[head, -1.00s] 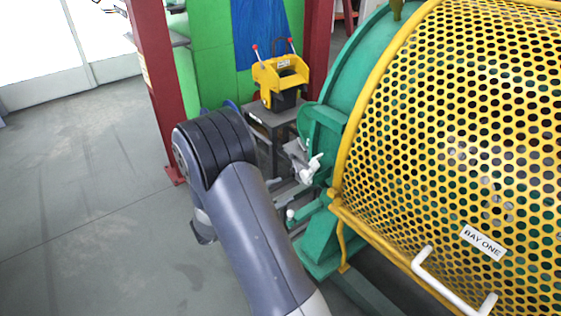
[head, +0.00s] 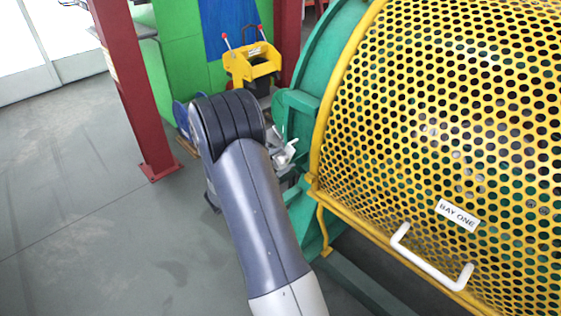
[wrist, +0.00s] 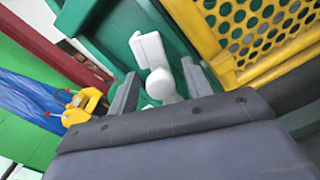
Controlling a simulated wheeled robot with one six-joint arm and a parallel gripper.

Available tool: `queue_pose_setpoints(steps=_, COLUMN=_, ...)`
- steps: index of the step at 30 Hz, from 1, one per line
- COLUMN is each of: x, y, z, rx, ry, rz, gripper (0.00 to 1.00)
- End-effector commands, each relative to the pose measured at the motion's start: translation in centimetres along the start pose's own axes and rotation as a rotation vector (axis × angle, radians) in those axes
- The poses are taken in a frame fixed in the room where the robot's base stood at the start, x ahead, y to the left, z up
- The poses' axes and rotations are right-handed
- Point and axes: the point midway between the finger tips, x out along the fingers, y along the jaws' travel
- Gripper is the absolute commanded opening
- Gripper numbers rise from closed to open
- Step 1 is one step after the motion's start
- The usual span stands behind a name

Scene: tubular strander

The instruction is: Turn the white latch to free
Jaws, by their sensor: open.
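The white latch (head: 284,150) is on the green housing beside the yellow perforated guard. My arm partly covers it in the head view. In the wrist view its rounded white knob (wrist: 161,84) sits between the fingers of my gripper (wrist: 160,86), with a flat white piece (wrist: 148,50) of it just beyond. The gripper is open, with one dark finger on each side of the knob. I cannot tell whether either finger touches it.
The yellow perforated guard (head: 440,120) with a white handle (head: 430,262) fills the right. A red post (head: 130,90) stands at the left, and a yellow device with red-tipped levers (head: 250,62) stands behind. Grey floor at the left is clear.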

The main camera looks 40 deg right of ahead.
Motion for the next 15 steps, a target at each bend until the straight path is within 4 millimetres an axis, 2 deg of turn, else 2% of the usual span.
queue_pose_setpoints(steps=6, x=0.02, y=0.01, z=-0.01, rx=0.0, ry=0.0, rz=0.0, gripper=0.47)
queue_pose_setpoints(steps=15, x=0.0, y=0.01, z=-0.01, rx=0.0, ry=0.0, rz=0.0, gripper=0.23)
